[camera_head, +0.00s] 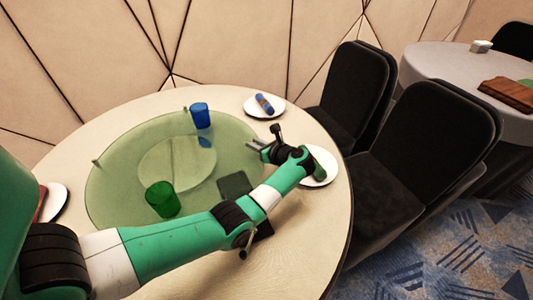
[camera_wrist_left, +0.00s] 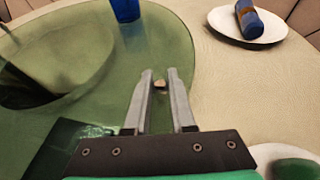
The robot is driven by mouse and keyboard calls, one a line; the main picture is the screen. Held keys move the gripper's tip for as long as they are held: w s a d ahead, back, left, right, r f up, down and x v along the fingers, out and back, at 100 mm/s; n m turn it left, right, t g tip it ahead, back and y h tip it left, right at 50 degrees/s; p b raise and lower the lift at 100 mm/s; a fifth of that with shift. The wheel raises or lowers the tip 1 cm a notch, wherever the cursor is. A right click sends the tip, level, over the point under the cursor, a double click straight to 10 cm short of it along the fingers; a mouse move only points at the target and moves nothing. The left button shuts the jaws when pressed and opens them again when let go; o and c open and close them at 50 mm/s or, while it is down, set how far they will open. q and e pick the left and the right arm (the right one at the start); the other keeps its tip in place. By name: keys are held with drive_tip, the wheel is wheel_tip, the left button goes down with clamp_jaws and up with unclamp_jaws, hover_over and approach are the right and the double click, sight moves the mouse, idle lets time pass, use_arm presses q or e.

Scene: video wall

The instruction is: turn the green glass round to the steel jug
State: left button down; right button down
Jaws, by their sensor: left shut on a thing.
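The green glass (camera_head: 162,198) stands upright on the near left part of a round green glass turntable (camera_head: 115,205). My left gripper (camera_head: 254,149) is at the right edge of the turntable, apart from the green glass. In the left wrist view its fingers (camera_wrist_left: 160,78) are shut on a small tan knob (camera_wrist_left: 160,84) at the turntable's rim. I see no steel jug in either view. My right gripper is out of view.
A blue glass (camera_head: 200,115) stands on the turntable's far side. A white plate (camera_head: 250,107) with a blue rolled napkin (camera_head: 265,103) lies back right. Another plate (camera_head: 327,176) with a green roll is beside my left wrist. Black chairs (camera_head: 425,150) stand right of the table.

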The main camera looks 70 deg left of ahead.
use_arm(q)
drive_tip(key=c, duration=0.8)
unclamp_jaws()
drive_tip(key=shift+o, duration=0.2)
drive_tip(key=shift+d, duration=0.1)
drive_tip(key=p+v, duration=0.3)
drive_tip(key=v, duration=0.8)
drive_tip(key=shift+d, duration=0.2)
drive_tip(key=shift+w+r, duration=0.15)
